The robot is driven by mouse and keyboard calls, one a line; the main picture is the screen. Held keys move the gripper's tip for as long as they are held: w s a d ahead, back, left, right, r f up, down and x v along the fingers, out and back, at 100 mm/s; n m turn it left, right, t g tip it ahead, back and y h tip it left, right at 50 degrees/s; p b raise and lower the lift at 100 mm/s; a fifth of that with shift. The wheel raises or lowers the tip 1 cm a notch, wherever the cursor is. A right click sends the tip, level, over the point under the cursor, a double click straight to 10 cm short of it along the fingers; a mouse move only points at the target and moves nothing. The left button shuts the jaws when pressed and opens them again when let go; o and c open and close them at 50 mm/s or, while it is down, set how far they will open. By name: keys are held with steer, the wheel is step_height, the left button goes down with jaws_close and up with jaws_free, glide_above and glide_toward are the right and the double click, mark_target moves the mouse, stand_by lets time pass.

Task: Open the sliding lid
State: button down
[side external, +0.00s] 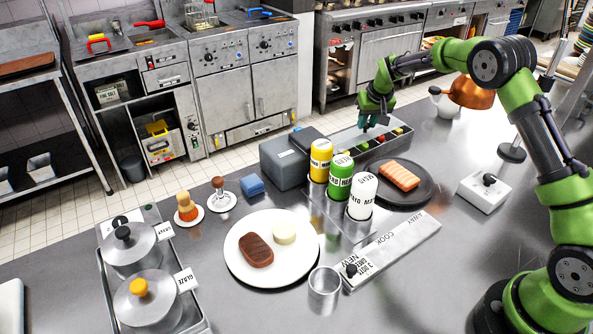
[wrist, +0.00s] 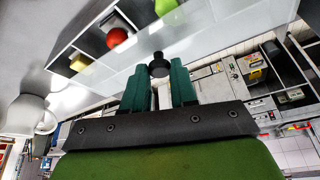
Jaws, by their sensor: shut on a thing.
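A long metal box (side external: 345,141) with several compartments stands on the counter behind the squeeze bottles; red, green and yellow items sit in it. The compartments also show at the top of the wrist view, with a red item (wrist: 116,37) and a yellow item (wrist: 78,62). A clear, pale sliding lid (wrist: 225,45) runs along the box and carries a black knob (wrist: 158,66). My gripper (side external: 374,124) is at the box's far side, pointing down. In the wrist view my gripper (wrist: 158,75) has its green fingers on both sides of the knob, shut on it. How far the lid covers the compartments is unclear.
Yellow, green and white squeeze bottles (side external: 341,176) stand in front of the box. A grey box (side external: 284,162) is to its left, and a dark plate (side external: 419,197) with a salmon-coloured fillet (side external: 399,176) to its right. A copper kettle (side external: 470,94) stands farther right.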

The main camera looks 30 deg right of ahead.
steer(key=shift+w, duration=1.85)
steer(key=c, duration=0.9)
jaws_free()
steer(key=shift+r, duration=0.1)
steer(key=v, duration=1.6)
steer(key=shift+s+r, duration=0.25)
steer(key=shift+r, duration=0.05)
steer(key=shift+a, duration=0.1)
